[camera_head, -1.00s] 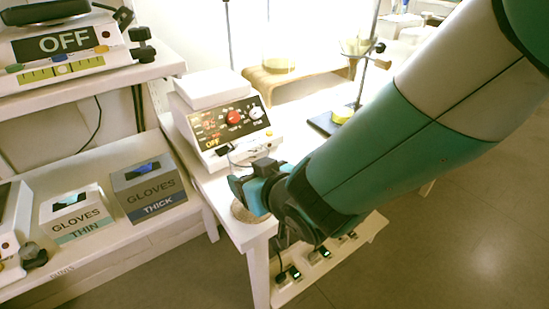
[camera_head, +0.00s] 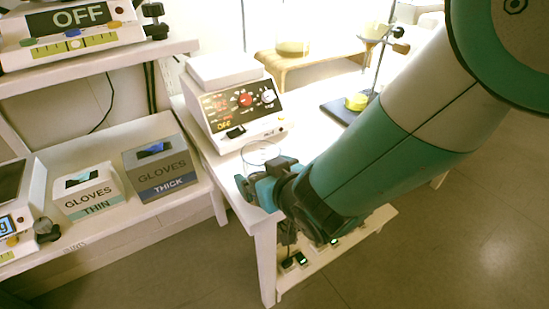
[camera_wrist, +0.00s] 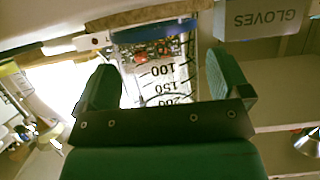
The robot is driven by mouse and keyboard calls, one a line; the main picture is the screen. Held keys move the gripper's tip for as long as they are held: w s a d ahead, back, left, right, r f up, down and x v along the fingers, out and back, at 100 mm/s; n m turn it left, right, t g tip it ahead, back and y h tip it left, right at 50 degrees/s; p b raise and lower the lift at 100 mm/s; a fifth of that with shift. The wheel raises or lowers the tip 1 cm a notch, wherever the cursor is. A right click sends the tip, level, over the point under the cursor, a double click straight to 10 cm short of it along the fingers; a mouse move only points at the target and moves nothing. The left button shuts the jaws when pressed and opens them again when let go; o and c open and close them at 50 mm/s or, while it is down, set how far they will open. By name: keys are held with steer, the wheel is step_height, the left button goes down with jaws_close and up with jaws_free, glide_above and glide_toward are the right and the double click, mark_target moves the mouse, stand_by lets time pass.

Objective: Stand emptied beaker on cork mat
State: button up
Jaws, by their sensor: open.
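A clear glass beaker (camera_wrist: 155,68) with dark 100, 150 and 200 marks shows between my fingers in the wrist view. In the head view its round rim (camera_head: 262,152) rises behind my gripper (camera_head: 258,188) at the bench's near corner. My gripper (camera_wrist: 164,88) is open around the beaker, with a clear gap to the right finger. The tan, speckled edge of the cork mat (camera_wrist: 148,15) shows at the beaker's base end in the wrist view. I cannot tell whether base and mat touch. The mat is hidden in the head view.
A hotplate (camera_head: 238,108) reading OFF stands just behind the beaker. A stand (camera_head: 345,112) with a yellow item on its base is at the back right. Glove boxes (camera_head: 160,168) sit on the left shelf. Floor is open at right.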

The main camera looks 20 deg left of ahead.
steer(key=shift+s+d+r, duration=0.15)
steer(key=shift+r, duration=0.1)
steer(key=b+v, duration=0.1)
steer(key=v, duration=1)
steer(key=w+d+r+m+g+h, duration=0.25)
steer(key=d+m+h, duration=0.25)
steer(key=d, duration=0.7)
steer(key=s+d+r+n+g, duration=0.1)
steer(key=s+d+r+g, duration=0.2)
steer(key=s+d, duration=0.1)
steer(key=s+d+r+n+g+h, duration=0.1)
steer(key=s+d+r+g, duration=0.2)
steer(key=s+d, duration=0.2)
steer(key=shift+s+d+r, duration=0.25)
steer(key=shift+s, duration=0.85)
step_height(320, 180, up, 17)
steer(key=p, duration=1.7)
steer(key=shift+r, duration=0.2)
